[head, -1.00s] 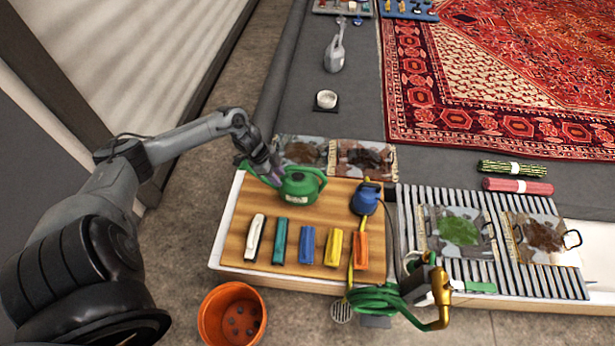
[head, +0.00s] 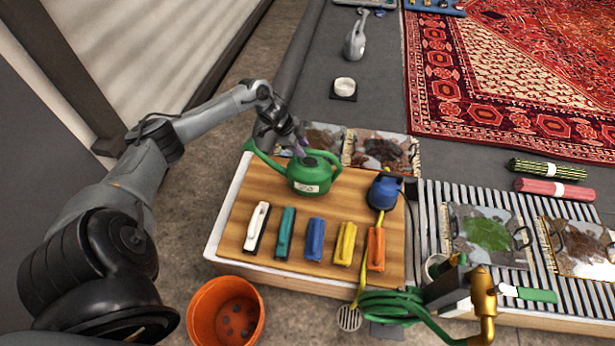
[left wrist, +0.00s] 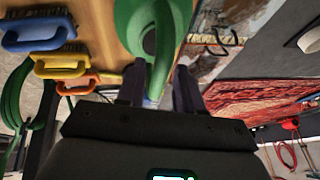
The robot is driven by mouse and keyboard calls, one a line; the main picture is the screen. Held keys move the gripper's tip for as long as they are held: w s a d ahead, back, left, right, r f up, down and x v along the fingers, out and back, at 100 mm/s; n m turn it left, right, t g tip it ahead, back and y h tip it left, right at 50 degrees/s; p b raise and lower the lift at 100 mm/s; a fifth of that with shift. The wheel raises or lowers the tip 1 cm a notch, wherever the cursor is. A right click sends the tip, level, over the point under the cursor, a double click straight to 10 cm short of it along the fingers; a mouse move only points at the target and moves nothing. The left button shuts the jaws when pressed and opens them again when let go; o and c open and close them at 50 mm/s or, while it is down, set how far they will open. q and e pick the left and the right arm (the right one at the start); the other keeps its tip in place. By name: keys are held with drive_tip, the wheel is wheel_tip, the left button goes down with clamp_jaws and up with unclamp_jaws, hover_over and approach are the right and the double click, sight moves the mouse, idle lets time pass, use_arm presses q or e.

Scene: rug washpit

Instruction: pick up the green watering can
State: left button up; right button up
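The green watering can (head: 309,180) stands upright on the wooden board (head: 235,222), its spout pointing left and its handle on the right in the head view. My left gripper (head: 299,145) is at the top of the can, on its far side. In the left wrist view, my left gripper's dark fingers (left wrist: 160,88) are apart, with the can's green handle (left wrist: 163,45) running between them. Whether they touch the handle is unclear. My right gripper is not in view.
Several coloured brushes (head: 315,238) lie on the board in front of the can. An orange pot (head: 226,312) is on the floor below. Small rug samples (head: 383,152) lie behind.

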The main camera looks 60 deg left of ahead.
sight(305, 149)
use_arm(q)
drive_tip(key=shift+w+f+b, duration=0.25)
drive_tip(key=shift+f+b, duration=0.05)
drive_tip(key=shift+f, duration=0.05)
drive_tip(key=b+x, duration=0.3)
drive_tip(key=shift+w+d+f, duration=0.15)
drive_tip(key=shift+w+f, duration=0.1)
drive_tip(key=shift+f, duration=0.05)
drive_tip(key=shift+w+f+b, duration=0.25)
drive_tip(key=shift+f+b, duration=0.1)
drive_tip(key=shift+b, duration=0.1)
clamp_jaws()
idle(0.7)
